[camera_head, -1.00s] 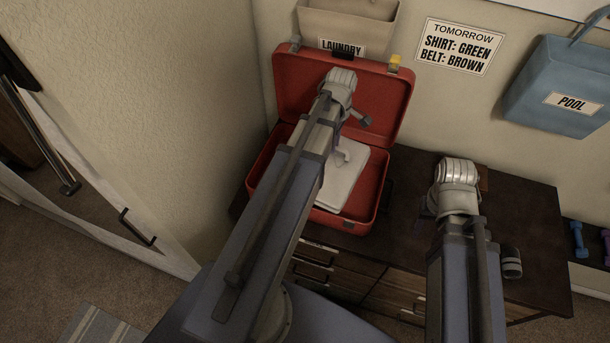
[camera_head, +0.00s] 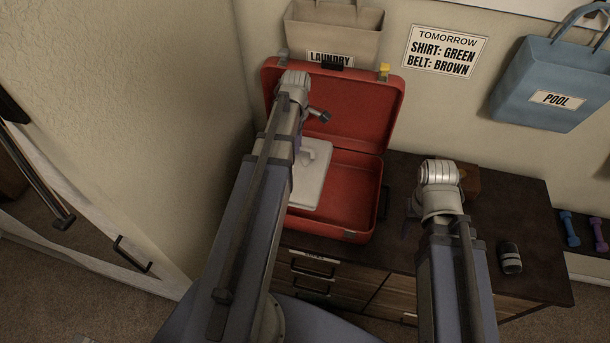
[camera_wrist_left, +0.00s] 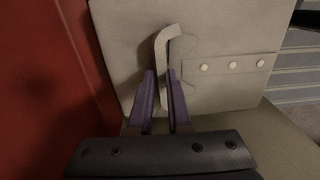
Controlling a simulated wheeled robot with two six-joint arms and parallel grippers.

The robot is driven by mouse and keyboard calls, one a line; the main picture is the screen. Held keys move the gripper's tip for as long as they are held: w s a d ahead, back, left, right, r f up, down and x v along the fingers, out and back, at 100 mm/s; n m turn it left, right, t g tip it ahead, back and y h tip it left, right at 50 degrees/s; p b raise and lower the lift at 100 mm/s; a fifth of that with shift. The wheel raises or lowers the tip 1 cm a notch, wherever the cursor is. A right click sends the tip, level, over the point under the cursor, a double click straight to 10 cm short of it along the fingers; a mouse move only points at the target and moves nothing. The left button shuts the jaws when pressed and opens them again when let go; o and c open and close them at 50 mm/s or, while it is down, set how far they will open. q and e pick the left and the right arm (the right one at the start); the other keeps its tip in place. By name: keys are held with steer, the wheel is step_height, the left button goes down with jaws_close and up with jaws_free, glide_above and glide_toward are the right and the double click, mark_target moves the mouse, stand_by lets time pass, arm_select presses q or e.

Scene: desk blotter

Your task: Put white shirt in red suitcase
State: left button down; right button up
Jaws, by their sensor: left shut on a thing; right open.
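The white shirt (camera_head: 309,187), folded flat, is over the left half of the open red suitcase (camera_head: 357,190). I cannot tell whether it rests on the suitcase floor or hangs just above. A curved tab stands up from it. In the left wrist view the shirt (camera_wrist_left: 215,88) shows a row of buttons, and my left gripper (camera_wrist_left: 161,78) has its purple fingers closed on the tab.
The suitcase lid leans up at the back. A beige LAUNDRY bag (camera_head: 335,35) and a blue POOL bag (camera_head: 550,85) hang on the wall. A dark cylinder (camera_head: 510,257) and a brown box (camera_head: 470,181) stand on the dresser (camera_head: 530,215). Dumbbells (camera_head: 570,229) lie far right.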

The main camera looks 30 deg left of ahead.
mark_target(298, 163)
arm_select(q)
steer(key=shift+f+b, duration=4.05)
steer(key=shift+f, duration=0.45)
arm_select(e)
steer(key=shift+f, duration=4.5)
arm_select(q)
steer(key=shift+f, duration=0.2)
arm_select(e)
steer(key=shift+f, duration=0.2)
arm_select(q)
steer(key=c, duration=0.8)
jaws_free()
steer(key=shift+c, duration=0.2)
arm_select(e)
steer(key=shift+r, duration=0.1)
arm_select(q)
steer(key=shift+r, duration=0.15)
step_height(298, 163, up, 12)
steer(key=p, duration=1.2)
steer(key=shift+r, duration=0.1)
arm_select(e)
step_height(298, 163, up, 12)
steer(key=shift+r, duration=0.15)
arm_select(q)
steer(key=shift+d, duration=0.1)
